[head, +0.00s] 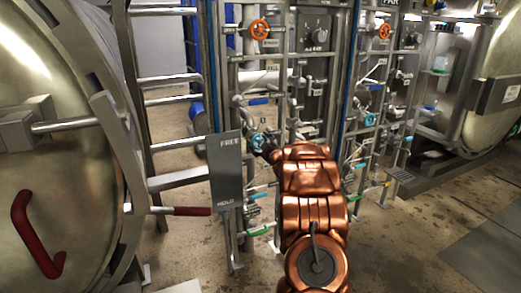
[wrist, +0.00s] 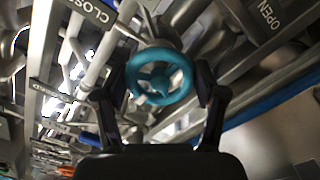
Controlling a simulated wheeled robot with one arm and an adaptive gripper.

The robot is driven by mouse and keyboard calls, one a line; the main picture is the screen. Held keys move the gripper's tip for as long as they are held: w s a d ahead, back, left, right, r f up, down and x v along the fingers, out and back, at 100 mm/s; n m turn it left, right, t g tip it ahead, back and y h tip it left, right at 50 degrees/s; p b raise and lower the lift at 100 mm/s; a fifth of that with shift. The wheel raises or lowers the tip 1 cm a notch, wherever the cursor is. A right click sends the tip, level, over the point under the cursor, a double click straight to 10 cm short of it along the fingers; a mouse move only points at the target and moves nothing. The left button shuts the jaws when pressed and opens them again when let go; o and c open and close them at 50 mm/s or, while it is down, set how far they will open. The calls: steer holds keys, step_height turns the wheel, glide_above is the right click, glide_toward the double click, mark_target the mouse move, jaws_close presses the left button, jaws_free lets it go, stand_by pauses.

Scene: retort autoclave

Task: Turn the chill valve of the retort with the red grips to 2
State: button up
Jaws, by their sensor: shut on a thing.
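The retort with the red grips (head: 60,120) fills the left of the head view; a red grip (head: 38,235) hangs on its round steel door. A teal handwheel (head: 258,139) is on the pipe rack to its right. My gripper (head: 264,147) is at this wheel, mostly hidden behind my copper arm. In the wrist view, the teal wheel (wrist: 160,78) sits between my two dark fingers (wrist: 162,88), which are shut on its rim from both sides. No number or pointer for the wheel is legible.
A grey plate marked FREE and HOLD (head: 225,170) and a red-gripped lever (head: 185,211) stand left of my arm. An orange handwheel (head: 259,29) and a dial box (head: 314,32) are above. A second rack with another teal wheel (head: 370,119) is to the right.

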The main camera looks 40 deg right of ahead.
steer(key=n+b, duration=0.3)
steer(key=n, duration=0.1)
steer(key=shift+f+b, duration=0.15)
steer(key=shift+b, duration=0.2)
steer(key=shift+n+b, duration=1)
steer(key=shift+n, duration=0.4)
steer(key=shift+r, duration=0.2)
steer(key=o, duration=1.1)
steer(key=shift+o, duration=0.2)
steer(key=shift+s, duration=0.15)
steer(key=v, duration=1.1)
steer(key=shift+s+a, duration=0.15)
steer(key=shift+s, duration=0.2)
